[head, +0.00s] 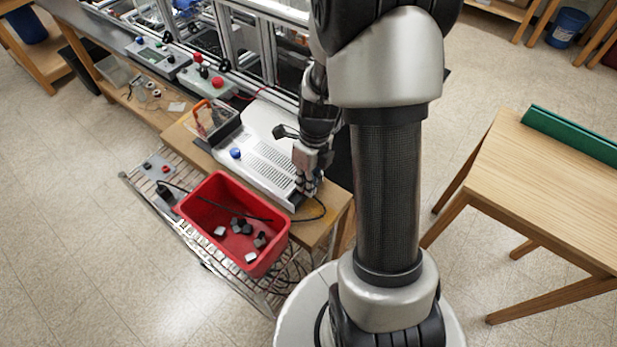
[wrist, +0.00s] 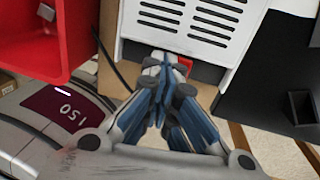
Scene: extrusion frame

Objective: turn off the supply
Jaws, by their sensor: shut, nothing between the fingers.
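The supply (head: 262,145) is a pale grey-white box with slotted vents, lying on the wooden bench. Its vented top and near end also show in the wrist view (wrist: 230,45). A small red switch part (wrist: 185,64) shows in a dark recess on the near end, just right of my fingertips. My gripper (head: 306,187) is shut and empty at that end; it also shows in the wrist view (wrist: 163,62). The fingers cover part of the recess, so the switch position and any contact cannot be told.
A red bin (head: 205,205) with dark and pale pieces stands left of the supply on a wire rack. A black cable (head: 312,217) runs from the supply's near end. A wooden table (head: 545,190) stands at the right, with open floor between.

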